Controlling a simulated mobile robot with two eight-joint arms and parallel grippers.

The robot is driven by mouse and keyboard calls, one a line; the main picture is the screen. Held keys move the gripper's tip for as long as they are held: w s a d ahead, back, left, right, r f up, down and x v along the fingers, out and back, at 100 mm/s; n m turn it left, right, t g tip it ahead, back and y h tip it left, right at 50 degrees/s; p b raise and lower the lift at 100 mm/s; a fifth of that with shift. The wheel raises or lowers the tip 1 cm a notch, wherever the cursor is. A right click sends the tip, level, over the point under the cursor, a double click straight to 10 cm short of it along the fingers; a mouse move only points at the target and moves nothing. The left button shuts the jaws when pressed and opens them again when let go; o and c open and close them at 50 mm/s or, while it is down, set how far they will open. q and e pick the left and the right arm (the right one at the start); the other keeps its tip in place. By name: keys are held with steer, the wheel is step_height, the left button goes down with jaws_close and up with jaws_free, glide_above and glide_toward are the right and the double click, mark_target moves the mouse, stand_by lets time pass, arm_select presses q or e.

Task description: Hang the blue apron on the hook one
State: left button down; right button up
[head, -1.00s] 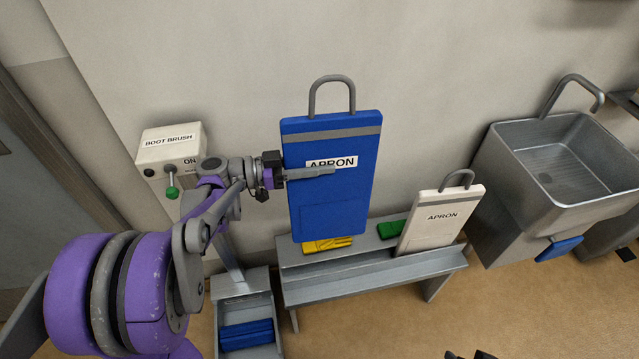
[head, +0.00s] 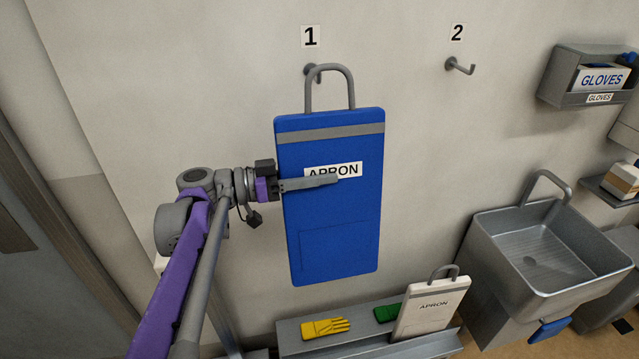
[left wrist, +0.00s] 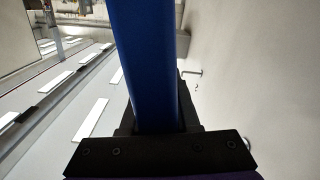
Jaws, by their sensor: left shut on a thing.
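The blue apron (head: 340,225) is a flat blue panel with a grey band, an APRON label and a grey loop on top. It hangs upright in my left gripper (head: 308,183), which is shut on its left side, one finger across the front. In the left wrist view the apron (left wrist: 146,60) stands edge-on between the jaws. Hook one (head: 309,70) is on the wall under the "1" sign, partly hidden behind the loop's upper left. I cannot tell whether the loop touches the hook. My right gripper is not in view.
Hook two (head: 460,66) is empty on the right. A white apron (head: 428,307) leans on the bench (head: 370,345), with yellow gloves (head: 325,328) and a green item (head: 387,312). A steel sink (head: 505,220) and a glove box (head: 600,80) are at right.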

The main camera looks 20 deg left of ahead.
arm_select(q)
steer(key=shift+w+a+f, duration=0.15)
steer(key=shift+w+a, duration=0.45)
steer(key=shift+w, duration=0.05)
steer(key=w+a+f+b, duration=0.2)
steer(key=w+a+f, duration=0.1)
steer(key=w+a, duration=0.2)
steer(key=shift+w+a+f, duration=0.2)
steer(key=shift+w+a, duration=0.1)
steer(key=shift+w, duration=0.95)
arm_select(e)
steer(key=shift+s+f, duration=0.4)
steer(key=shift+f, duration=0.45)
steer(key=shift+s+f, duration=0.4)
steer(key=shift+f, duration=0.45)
arm_select(q)
steer(key=c, duration=0.6)
jaws_free()
steer(key=shift+o, duration=0.2)
steer(key=shift+a+f, duration=0.1)
